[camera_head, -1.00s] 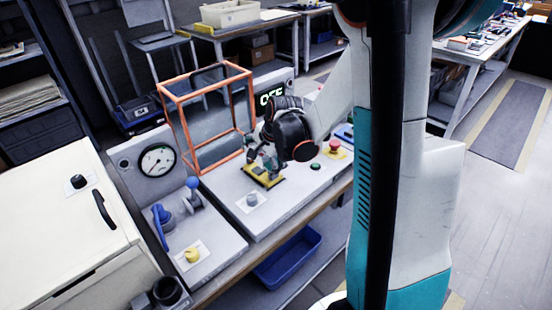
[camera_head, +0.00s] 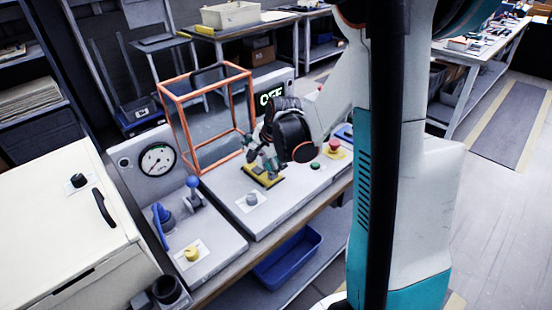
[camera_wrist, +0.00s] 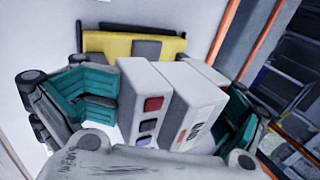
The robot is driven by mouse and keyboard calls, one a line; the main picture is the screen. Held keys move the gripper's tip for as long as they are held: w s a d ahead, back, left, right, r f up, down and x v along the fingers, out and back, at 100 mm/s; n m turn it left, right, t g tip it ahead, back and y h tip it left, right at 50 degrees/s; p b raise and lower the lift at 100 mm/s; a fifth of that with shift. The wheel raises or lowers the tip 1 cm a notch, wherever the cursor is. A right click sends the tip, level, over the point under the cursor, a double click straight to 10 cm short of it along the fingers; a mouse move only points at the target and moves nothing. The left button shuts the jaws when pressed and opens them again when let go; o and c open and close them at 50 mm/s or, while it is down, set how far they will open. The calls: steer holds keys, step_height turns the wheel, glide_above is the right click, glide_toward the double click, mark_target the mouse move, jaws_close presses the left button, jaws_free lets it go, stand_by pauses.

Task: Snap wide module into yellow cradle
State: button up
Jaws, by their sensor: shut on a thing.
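The yellow cradle (camera_head: 250,179) lies on the light grey bench panel under my gripper (camera_head: 263,163) in the head view. In the wrist view the yellow cradle (camera_wrist: 105,46) shows behind the held module, with a dark rim and a grey block at its middle. My gripper (camera_wrist: 170,105) has teal-padded fingers, shut on the white wide module (camera_wrist: 184,92).
An orange-framed clear box (camera_head: 208,118) stands close behind the cradle. A red button (camera_head: 334,146) and green button (camera_head: 315,165) are to the right. A grey knob (camera_head: 252,199) is in front. A gauge panel (camera_head: 157,160) stands to the left.

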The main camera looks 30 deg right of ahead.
steer(key=shift+w+f, duration=0.25)
steer(key=shift+f, duration=0.05)
steer(key=o, duration=1.7)
steer(key=shift+c, duration=0.2)
steer(key=shift+s, duration=0.1)
steer(key=shift+d+r, duration=0.1)
